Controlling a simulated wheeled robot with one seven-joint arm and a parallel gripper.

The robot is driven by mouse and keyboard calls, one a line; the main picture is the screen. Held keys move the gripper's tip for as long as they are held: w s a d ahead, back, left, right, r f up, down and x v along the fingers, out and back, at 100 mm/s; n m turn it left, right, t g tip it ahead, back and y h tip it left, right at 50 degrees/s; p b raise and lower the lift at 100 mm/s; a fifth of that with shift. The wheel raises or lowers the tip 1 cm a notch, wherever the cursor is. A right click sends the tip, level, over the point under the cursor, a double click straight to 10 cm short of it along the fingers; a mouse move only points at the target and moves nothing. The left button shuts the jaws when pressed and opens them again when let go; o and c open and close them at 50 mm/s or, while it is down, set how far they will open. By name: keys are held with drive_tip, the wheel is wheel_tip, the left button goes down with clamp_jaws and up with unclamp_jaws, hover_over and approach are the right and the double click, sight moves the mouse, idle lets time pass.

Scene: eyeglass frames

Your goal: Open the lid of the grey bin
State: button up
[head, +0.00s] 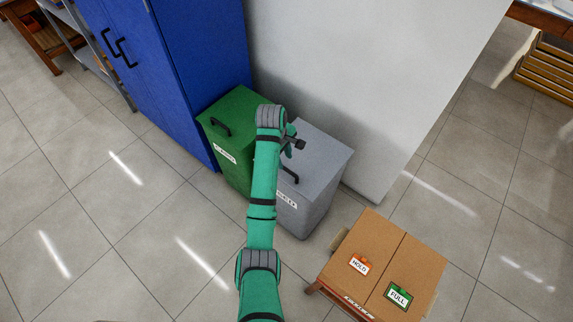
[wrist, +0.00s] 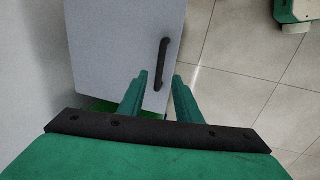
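The grey bin (head: 311,212) stands against a pale wall, right of the green bin. Its lid (head: 326,155) lies flat and shut. The lid's black handle (head: 290,175) is partly hidden by my arm in the head view. In the wrist view the grey lid (wrist: 115,45) fills the upper left, with the handle (wrist: 162,63) near its right edge. My gripper (wrist: 160,75) is open and empty above the lid. Its fingers appear on either side of the handle's lower end in the wrist view. I cannot tell how far above the handle they are.
The green bin (head: 225,135) stands close on the left, beside a blue cabinet (head: 180,70). The pale wall (head: 370,90) rises behind the bins. The tiled floor at left is clear.

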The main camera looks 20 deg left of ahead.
sight(287, 170)
drive_tip(key=f, duration=0.2)
drive_tip(key=w+f, duration=0.1)
drive_tip(key=f, duration=0.4)
drive_tip(key=shift+w+d+f, duration=0.2)
drive_tip(key=shift+d+f, duration=0.05)
drive_tip(key=shift+f, duration=0.05)
drive_tip(key=shift+d, duration=0.15)
clamp_jaws()
